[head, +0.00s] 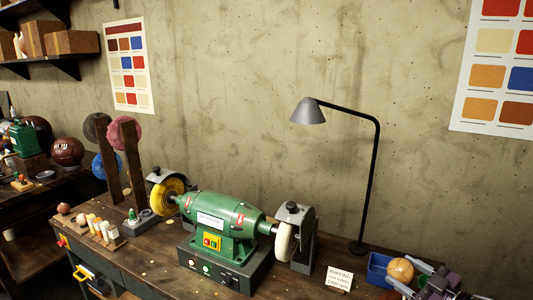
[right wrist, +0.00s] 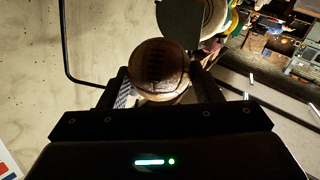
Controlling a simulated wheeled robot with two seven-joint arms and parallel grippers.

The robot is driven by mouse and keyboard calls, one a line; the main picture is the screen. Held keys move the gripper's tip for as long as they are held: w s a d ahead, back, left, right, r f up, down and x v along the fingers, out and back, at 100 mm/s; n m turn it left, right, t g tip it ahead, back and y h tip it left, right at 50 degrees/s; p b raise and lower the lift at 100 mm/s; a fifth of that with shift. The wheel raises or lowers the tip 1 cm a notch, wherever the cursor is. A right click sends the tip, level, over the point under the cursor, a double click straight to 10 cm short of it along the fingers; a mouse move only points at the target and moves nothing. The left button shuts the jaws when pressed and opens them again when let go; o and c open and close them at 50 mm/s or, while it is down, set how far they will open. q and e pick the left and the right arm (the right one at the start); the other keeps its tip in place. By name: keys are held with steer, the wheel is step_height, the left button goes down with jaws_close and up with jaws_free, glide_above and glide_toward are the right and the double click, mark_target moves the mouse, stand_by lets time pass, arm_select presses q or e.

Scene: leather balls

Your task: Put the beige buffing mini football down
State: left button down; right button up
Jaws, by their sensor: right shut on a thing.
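The beige mini football (head: 400,271) is at the lower right of the head view, between the fingers of my right gripper (head: 411,275). The right wrist view shows the ball (right wrist: 158,65), with brown shading and lacing, between the two dark fingers of the gripper (right wrist: 160,88). The gripper is shut on it. A blue tray (head: 376,268) is right beside the ball on its left in the head view, partly covered by it. I cannot tell whether the ball touches the tray or the bench. My left gripper is not in view.
A green buffing machine (head: 222,222) stands mid-bench, with a yellow wheel (head: 167,197) and a white wheel (head: 285,242). A black lamp (head: 376,160) rises behind the tray. A small sign (head: 339,278) stands left of the tray.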

steer(key=s+a+f+m+h+b, duration=0.1)
steer(key=s+a+f+b, duration=0.7)
steer(key=a+f, duration=0.5)
steer(key=s+a+f+m+t+h+b, duration=0.2)
steer(key=s+f+h+b, duration=0.4)
steer(key=s, duration=0.5)
steer(key=a+m+h+b, duration=0.1)
steer(key=m, duration=0.1)
steer(key=shift+f+m, duration=0.3)
steer(key=shift+f, duration=0.1)
steer(key=shift+s, duration=0.1)
